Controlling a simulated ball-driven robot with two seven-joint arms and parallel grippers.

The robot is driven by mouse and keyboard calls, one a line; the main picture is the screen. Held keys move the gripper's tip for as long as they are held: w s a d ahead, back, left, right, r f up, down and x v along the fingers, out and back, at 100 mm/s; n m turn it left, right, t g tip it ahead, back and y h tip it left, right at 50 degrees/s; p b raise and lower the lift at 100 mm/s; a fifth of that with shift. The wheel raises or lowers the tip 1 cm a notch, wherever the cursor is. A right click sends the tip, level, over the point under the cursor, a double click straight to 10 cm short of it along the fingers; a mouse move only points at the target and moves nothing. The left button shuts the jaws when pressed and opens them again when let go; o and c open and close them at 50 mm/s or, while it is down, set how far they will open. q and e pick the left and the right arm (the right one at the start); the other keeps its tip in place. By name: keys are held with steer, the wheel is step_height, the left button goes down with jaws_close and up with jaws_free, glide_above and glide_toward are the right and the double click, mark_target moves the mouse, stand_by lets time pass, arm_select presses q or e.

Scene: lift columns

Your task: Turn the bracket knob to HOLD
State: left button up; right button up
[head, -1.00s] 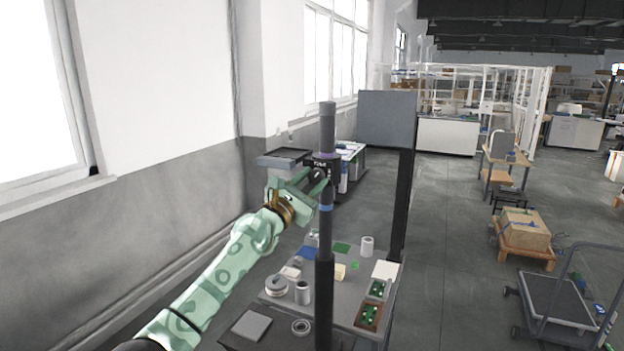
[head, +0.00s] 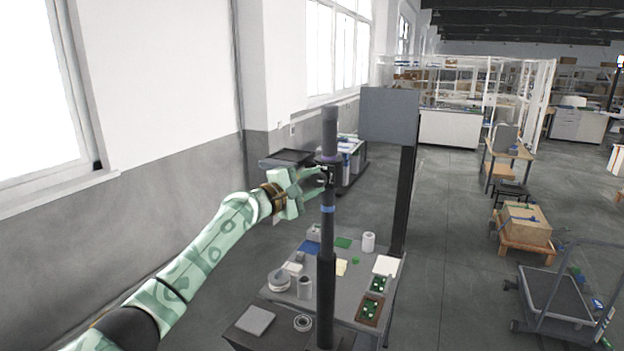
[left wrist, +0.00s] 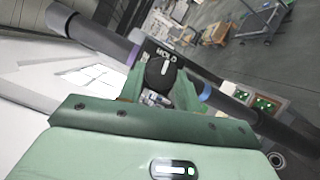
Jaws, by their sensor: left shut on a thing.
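The bracket knob (left wrist: 160,74) is black with a white pointer line and shows in the left wrist view. The line points roughly toward the white word HOLD (left wrist: 166,54) on the dark bracket. My left gripper (left wrist: 160,84) has one green finger on each side of the knob and is shut on it. In the head view my left gripper (head: 320,178) reaches the bracket on the dark lift column (head: 328,225), between its purple and blue rings. There the gripper hides most of the bracket and knob. My right gripper is not in view.
A grey table (head: 340,295) with cups, a roll and green boards stands around the column's lower part. A grey panel on a dark post (head: 388,116) stands behind it. A cart (head: 555,295) and a box on a pallet (head: 525,225) stand right. The wall is left.

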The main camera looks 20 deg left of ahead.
arm_select(q)
steer(key=shift+r+m, duration=0.1)
steer(key=shift+m, duration=0.5)
steer(key=shift+p, duration=0.3)
steer(key=o, duration=1)
steer(key=shift+s, duration=0.1)
steer(key=b+v, duration=0.2)
steer(key=v, duration=1.4)
steer(key=shift+r+b, duration=0.3)
steer(key=shift+b, duration=0.1)
